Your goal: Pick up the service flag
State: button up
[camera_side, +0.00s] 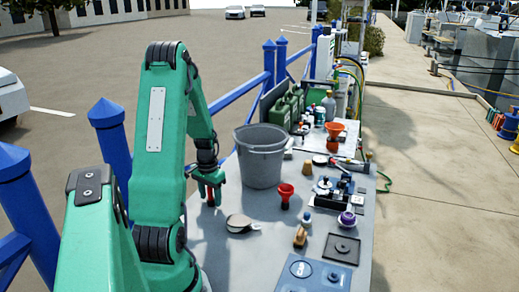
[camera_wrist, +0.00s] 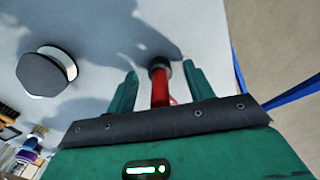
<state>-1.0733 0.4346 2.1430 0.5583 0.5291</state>
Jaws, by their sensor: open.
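My gripper (camera_side: 210,196) is low over the left edge of the grey table, left of the bucket. It is open, and in the wrist view its two green fingers (camera_wrist: 158,82) stand on either side of a red rod-like thing (camera_wrist: 160,88) with a dark round end. A bit of red also shows between the fingers in the side view. No flag cloth is visible, so I cannot tell for sure that this is the service flag. The lower part of the red thing is hidden behind my gripper in the wrist view.
A grey bucket (camera_side: 260,158) stands close right of my gripper. A round dark-and-white thing (camera_side: 240,223) lies in front. A red funnel (camera_side: 286,194), small bottles and a blue case (camera_side: 312,274) lie further right. Blue railing (camera_side: 235,95) runs along the table's left side.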

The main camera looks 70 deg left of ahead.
jog(key=shift+f, duration=0.4)
jog(key=shift+c, duration=0.2)
jog(key=c, duration=1.1)
